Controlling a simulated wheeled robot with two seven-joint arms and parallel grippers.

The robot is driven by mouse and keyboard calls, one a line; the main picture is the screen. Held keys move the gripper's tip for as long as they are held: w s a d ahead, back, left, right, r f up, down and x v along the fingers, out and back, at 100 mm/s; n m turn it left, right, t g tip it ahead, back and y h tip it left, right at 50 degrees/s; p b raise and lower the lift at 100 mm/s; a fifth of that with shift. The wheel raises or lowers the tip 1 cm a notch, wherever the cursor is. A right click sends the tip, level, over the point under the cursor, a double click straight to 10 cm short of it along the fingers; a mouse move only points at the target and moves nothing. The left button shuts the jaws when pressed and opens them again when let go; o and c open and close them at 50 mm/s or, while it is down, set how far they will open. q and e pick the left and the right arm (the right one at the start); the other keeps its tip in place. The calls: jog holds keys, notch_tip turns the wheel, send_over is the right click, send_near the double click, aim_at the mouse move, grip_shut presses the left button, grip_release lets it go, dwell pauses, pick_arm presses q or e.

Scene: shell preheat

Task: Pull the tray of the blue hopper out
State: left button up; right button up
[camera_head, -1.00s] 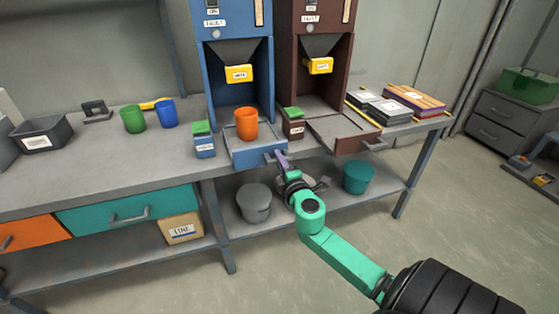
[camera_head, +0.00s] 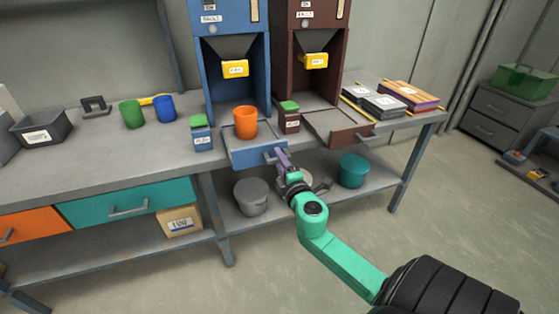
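The blue hopper (camera_head: 200,62) stands on the workbench with a yellow labelled outlet inside its bay. Its tray (camera_head: 252,158), with a blue front, sticks out at the bench's front edge. An orange cup (camera_head: 245,122) stands upright on the tray. My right gripper (camera_head: 279,154) is at the right part of the tray front, where the handle is. It appears shut on the handle, though the fingers are small and partly hide it. My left gripper is not in view.
A brown hopper (camera_head: 339,85) with its own tray (camera_head: 340,133) stands to the right. Green and blue cups (camera_head: 132,114) (camera_head: 164,109) stand left. Buckets (camera_head: 251,197) (camera_head: 353,171) are on the lower shelf.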

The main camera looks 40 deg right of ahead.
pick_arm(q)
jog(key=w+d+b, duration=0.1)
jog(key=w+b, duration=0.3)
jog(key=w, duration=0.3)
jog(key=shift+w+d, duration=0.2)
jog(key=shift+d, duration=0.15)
pick_arm(e)
jog(key=v, duration=1.4)
jog(key=shift+s, duration=0.25)
jog(key=shift+a, duration=0.1)
